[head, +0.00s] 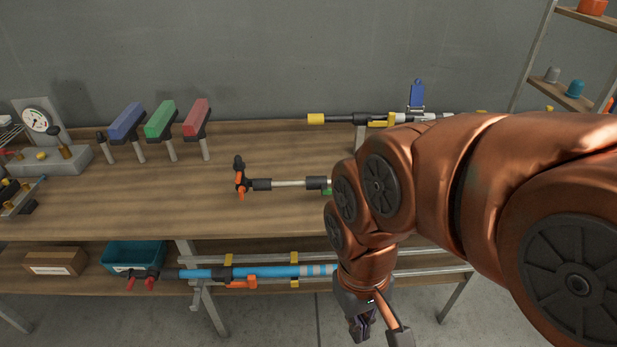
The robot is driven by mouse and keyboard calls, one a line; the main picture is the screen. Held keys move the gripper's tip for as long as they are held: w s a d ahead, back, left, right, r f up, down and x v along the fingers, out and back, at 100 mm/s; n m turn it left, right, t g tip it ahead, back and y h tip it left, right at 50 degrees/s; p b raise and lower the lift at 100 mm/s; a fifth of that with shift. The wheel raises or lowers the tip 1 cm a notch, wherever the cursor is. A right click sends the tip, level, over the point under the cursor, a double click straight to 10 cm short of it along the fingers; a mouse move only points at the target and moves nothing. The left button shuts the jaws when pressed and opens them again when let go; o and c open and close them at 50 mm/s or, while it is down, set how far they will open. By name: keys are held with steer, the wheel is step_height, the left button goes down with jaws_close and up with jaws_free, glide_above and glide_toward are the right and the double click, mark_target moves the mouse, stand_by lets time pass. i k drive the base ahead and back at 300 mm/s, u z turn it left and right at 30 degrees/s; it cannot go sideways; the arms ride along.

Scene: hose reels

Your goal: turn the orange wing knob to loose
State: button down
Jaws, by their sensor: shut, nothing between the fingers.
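Two orange parts show in the head view, and I cannot tell for sure which is the wing knob. One orange piece (243,283) sits under the blue pole (205,274) on the lower rail, beside a yellow clamp. Another orange piece (240,186) is at the left end of a black and silver rod (290,184) lying on the bench top. My gripper (361,328) points down in front of the bench, right of both orange parts and touching neither. It is shut and empty. My arm hides part of the bench's right side.
The wooden bench (80,215) carries blue, green and red handled blocks (160,119) and a gauge (36,121) at left. A teal bin (133,256) and a cardboard box (56,262) stand on the lower shelf. Floor in front is clear.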

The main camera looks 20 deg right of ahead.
mark_target(242, 189)
steer(key=k, duration=0.85)
steer(key=u, duration=1.4)
steer(key=i, duration=0.5)
steer(key=u, duration=0.3)
